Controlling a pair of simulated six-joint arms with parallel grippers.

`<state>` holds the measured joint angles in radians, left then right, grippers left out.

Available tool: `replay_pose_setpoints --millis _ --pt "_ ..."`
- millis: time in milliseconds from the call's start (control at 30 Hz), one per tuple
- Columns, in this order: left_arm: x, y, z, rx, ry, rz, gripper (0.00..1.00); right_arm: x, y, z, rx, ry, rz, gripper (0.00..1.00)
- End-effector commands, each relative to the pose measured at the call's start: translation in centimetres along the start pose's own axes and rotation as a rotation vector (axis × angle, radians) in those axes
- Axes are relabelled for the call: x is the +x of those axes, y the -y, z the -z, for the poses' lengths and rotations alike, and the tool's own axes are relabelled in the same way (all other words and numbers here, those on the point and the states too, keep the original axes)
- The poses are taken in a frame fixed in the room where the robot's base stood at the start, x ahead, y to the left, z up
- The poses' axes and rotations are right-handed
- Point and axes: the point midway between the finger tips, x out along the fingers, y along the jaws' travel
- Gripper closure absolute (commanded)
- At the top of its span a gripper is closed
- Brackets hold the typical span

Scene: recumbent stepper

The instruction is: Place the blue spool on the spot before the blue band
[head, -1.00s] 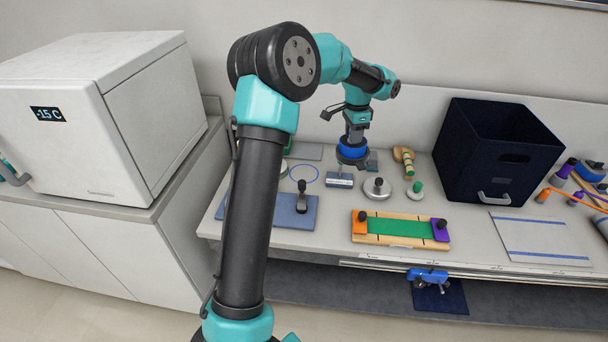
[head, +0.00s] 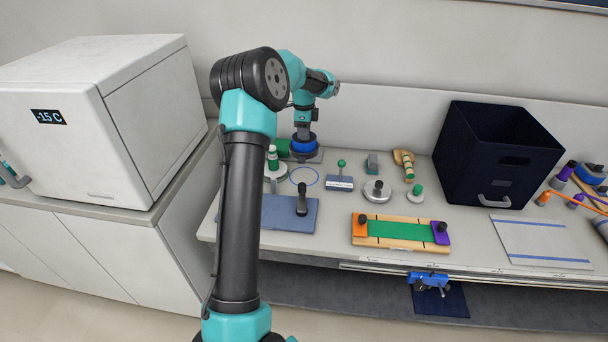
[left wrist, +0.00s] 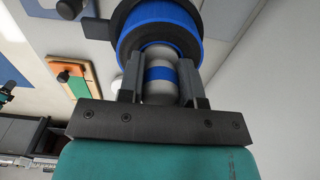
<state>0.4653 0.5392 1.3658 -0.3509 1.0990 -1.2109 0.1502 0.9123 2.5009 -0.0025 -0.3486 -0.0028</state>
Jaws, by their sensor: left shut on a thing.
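The blue spool (head: 304,146) is in my left gripper (head: 304,117), at the back left of the bench, over or on a grey pad (head: 318,156). I cannot tell whether it touches the pad. In the left wrist view my left gripper (left wrist: 160,78) is shut on the spool's pale knob (left wrist: 160,95), which has a blue stripe. The blue winding (left wrist: 160,32) and dark flanges lie beyond the fingertips. I cannot tell which mark is the blue band. My right gripper is not in view.
A green-topped post on a pale base (head: 275,172) stands close left of the spool. A white freezer (head: 110,140) stands left.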

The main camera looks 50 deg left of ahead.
Motion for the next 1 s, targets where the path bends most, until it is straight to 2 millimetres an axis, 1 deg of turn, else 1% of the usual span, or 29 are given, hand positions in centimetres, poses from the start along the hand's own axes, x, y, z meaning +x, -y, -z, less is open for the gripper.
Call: replay_pose_setpoints --millis 67,333,433,767,867,1000 --pt "0.6 0.0 0.0 0.000 0.001 -0.002 1.00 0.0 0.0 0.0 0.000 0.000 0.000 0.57" --pt "4.4 -0.1 0.0 0.000 0.001 -0.003 1.00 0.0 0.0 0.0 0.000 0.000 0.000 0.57" --pt "4.9 0.0 0.0 -0.001 0.000 0.000 1.00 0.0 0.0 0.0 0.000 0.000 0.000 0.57" --pt "5.2 0.0 0.0 -0.001 0.000 -0.001 1.00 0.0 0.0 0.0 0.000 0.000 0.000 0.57" --pt "6.2 -0.1 0.0 -0.001 0.001 -0.003 1.00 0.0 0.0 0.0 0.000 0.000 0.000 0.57" --pt "8.4 -0.1 0.0 -0.001 0.001 -0.003 1.00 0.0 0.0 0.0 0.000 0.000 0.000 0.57"
